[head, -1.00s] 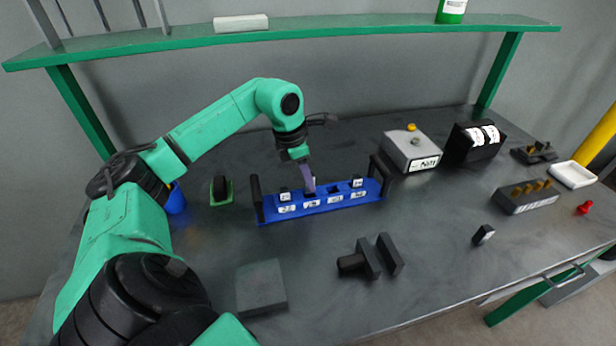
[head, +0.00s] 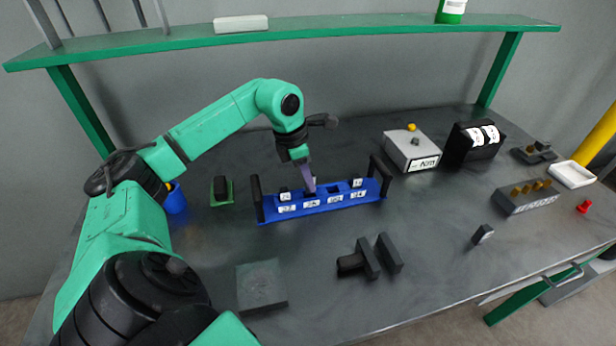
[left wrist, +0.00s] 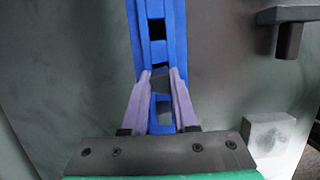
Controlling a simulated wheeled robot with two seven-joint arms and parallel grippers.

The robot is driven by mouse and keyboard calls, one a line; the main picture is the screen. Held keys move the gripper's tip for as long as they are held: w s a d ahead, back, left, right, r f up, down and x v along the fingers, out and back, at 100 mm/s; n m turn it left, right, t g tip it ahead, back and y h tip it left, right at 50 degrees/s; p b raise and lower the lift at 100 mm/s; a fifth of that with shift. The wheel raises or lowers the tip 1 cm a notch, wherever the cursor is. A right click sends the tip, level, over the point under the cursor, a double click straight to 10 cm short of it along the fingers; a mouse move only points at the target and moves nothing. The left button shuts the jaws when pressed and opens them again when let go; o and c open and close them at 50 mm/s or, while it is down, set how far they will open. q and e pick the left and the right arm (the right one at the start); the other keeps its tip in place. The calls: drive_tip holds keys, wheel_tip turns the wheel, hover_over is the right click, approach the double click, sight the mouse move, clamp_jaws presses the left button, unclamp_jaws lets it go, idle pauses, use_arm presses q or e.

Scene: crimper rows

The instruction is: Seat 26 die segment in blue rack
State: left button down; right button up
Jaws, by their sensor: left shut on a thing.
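The blue rack (head: 322,209) lies across the middle of the table, with black upright handles at both ends and white labels along its front. It also shows in the left wrist view (left wrist: 177,30). My left gripper (head: 309,188) points down at the second slot from the left, its purple fingers shut on a dark die segment (left wrist: 159,82). The segment is low at the slot; I cannot tell whether it is fully down. Dark segments with white tops stand in the leftmost slot (head: 285,195) and the rightmost slot (head: 357,183). The third slot looks empty. My right gripper is not seen.
A small labelled dark block (head: 482,235) lies loose at the right. A dark crimper-like tool (head: 369,258) and a grey plate (head: 261,285) lie in front. A grey box (head: 412,150), black box (head: 473,144) and pin block (head: 528,197) stand right. A blue cup (head: 175,200) stands left.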

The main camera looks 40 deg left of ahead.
use_arm(q)
drive_tip(key=shift+s+b+x, duration=0.1)
drive_tip(key=shift+b+x, duration=0.4)
drive_tip(key=shift+x, duration=0.15)
drive_tip(key=shift+s+b+x, duration=0.15)
drive_tip(key=shift+b+x, duration=0.35)
drive_tip(key=shift+x, duration=0.1)
drive_tip(key=c, duration=0.6)
unclamp_jaws()
drive_tip(key=shift+s+a+f, duration=0.1)
drive_tip(key=shift+f, duration=0.05)
drive_tip(key=p+v, duration=0.1)
drive_tip(key=v, duration=1.3)
drive_tip(key=shift+r, duration=0.35)
drive_tip(key=shift+s+a+f, duration=0.1)
